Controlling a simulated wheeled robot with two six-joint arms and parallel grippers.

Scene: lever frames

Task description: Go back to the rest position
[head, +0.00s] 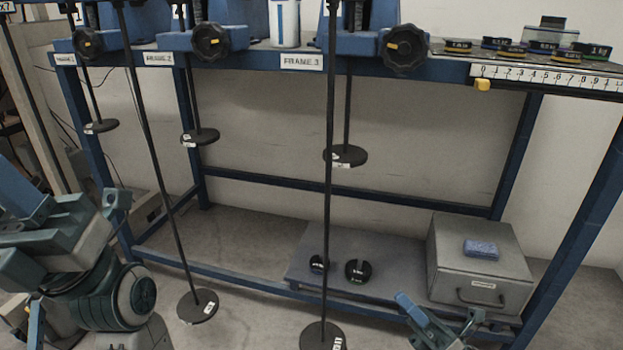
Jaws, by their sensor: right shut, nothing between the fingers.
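My right gripper (414,312) shows at the bottom edge, right of centre, in front of the low shelf. Its fingers are shut with nothing held, and the rest of that arm is cut off. My left arm (85,285) fills the lower left corner, folded close to the camera. Its jaws do not show clearly enough to tell their state. Neither arm visibly touches the blue lever bench (240,60).
Rods with round weight plates hang from the bench; two long ones end at a left plate (197,306) and a middle plate (322,336). A grey box (480,262) with a blue sponge (481,249) and two black weights stand on the low shelf (400,296). Small weights sit top right.

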